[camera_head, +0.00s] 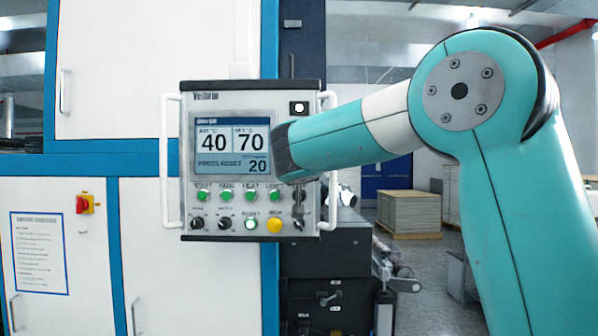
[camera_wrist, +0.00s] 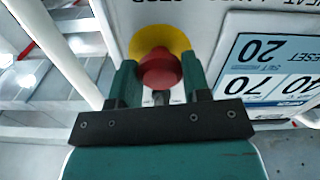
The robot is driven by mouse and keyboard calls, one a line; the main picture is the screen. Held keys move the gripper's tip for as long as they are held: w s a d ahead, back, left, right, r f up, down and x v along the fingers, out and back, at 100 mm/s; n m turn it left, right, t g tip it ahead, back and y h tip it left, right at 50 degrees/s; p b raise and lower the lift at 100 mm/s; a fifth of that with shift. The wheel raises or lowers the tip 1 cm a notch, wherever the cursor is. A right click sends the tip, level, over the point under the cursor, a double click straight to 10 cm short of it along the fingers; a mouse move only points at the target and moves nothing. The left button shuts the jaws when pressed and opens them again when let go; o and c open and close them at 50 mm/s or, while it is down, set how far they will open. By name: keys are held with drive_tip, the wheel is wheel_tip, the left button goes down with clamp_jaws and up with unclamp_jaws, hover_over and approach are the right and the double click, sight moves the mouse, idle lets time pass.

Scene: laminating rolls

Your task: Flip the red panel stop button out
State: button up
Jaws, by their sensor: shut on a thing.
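The red panel stop button (camera_wrist: 160,68) sits on a round yellow base on the panel face, in the upper middle of the wrist view. My gripper (camera_wrist: 161,74) has one finger on each side of the red cap and is shut on it. In the head view my arm reaches to the right part of the grey control panel (camera_head: 188,140) and hides the button. The panel's screen (camera_head: 233,144) reads 40, 70, 20 and "PRESS RESET"; the screen also shows upside down in the wrist view (camera_wrist: 268,68).
Green buttons (camera_head: 227,195), black knobs (camera_head: 197,223), a lit green button (camera_head: 250,224) and a yellow button (camera_head: 274,225) line the panel's lower part. White handles (camera_head: 328,165) flank it. A red-yellow switch (camera_head: 84,204) is on the cabinet at left.

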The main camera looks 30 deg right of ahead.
drive_tip(key=shift+f, duration=0.1)
drive_tip(key=o, duration=1.3)
drive_tip(key=shift+s+a, duration=0.15)
drive_tip(key=shift+s, duration=0.05)
drive_tip(key=b+v, duration=0.7)
drive_tip(key=v, duration=1)
drive_tip(key=shift+s+a, duration=0.1)
